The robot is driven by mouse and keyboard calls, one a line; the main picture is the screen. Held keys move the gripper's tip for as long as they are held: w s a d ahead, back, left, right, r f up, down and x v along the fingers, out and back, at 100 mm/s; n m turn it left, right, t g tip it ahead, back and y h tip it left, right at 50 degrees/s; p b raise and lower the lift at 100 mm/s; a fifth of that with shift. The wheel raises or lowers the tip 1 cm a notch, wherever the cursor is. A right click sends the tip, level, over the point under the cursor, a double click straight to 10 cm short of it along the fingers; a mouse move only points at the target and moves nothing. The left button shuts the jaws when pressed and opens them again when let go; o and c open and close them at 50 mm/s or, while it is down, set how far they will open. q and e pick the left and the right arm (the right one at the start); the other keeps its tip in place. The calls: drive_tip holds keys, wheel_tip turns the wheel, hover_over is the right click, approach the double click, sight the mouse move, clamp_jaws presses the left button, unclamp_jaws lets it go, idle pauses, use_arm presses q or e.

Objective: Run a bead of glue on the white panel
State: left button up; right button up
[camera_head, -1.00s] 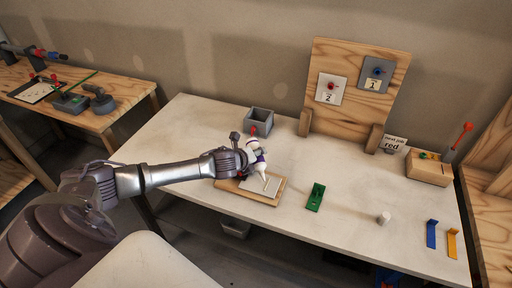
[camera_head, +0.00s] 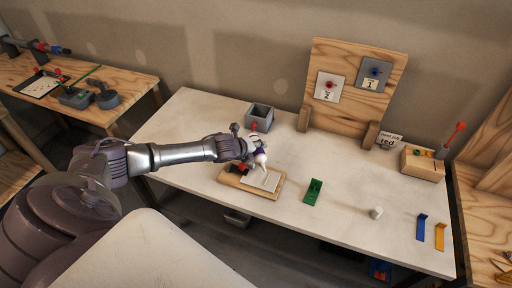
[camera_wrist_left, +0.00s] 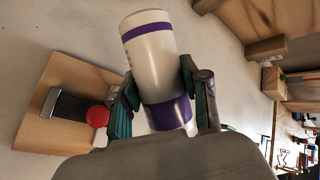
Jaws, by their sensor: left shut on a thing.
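My left gripper (camera_head: 250,152) is shut on a white glue bottle (camera_head: 259,157) with purple bands. The bottle is tilted over the white panel (camera_head: 262,182), its narrow end pointing down toward the panel's far part. I cannot tell whether the tip touches it, nor make out glue there. The panel lies on a wooden board (camera_head: 232,182) on the pale table. In the left wrist view the bottle (camera_wrist_left: 152,50) sits between both fingers (camera_wrist_left: 160,98); its tip is hidden. A dark clamp with a red knob (camera_wrist_left: 97,116) is on the board's left end. My right gripper is out of view.
A grey open box (camera_head: 259,118) stands behind the board. A green bracket (camera_head: 313,192) and white cylinder (camera_head: 376,212) lie to the right, with blue (camera_head: 421,227) and yellow (camera_head: 439,236) brackets farther right. An upright wooden stand (camera_head: 348,110) is at the back.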

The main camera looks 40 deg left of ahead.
use_arm(q)
drive_tip(key=shift+r+g+h+p, duration=0.3)
drive_tip(key=shift+r+p, duration=0.2)
drive_tip(key=shift+p, duration=0.7)
drive_tip(key=shift+f+n+b, duration=0.3)
drive_tip(key=shift+f+b, duration=0.05)
drive_tip(key=shift+b, duration=0.05)
drive_tip(key=shift+g+h+b, duration=0.3)
drive_tip(key=shift+g+h, duration=0.1)
drive_tip(key=n+g+h+b, duration=0.1)
drive_tip(key=b, duration=0.6)
drive_tip(key=shift+f, duration=0.15)
drive_tip(key=shift+s+d+r+h+b, duration=0.1)
drive_tip(key=shift+r+h+b, duration=0.1)
drive_tip(key=shift+h+b, duration=0.1)
drive_tip(key=shift+r, duration=0.2)
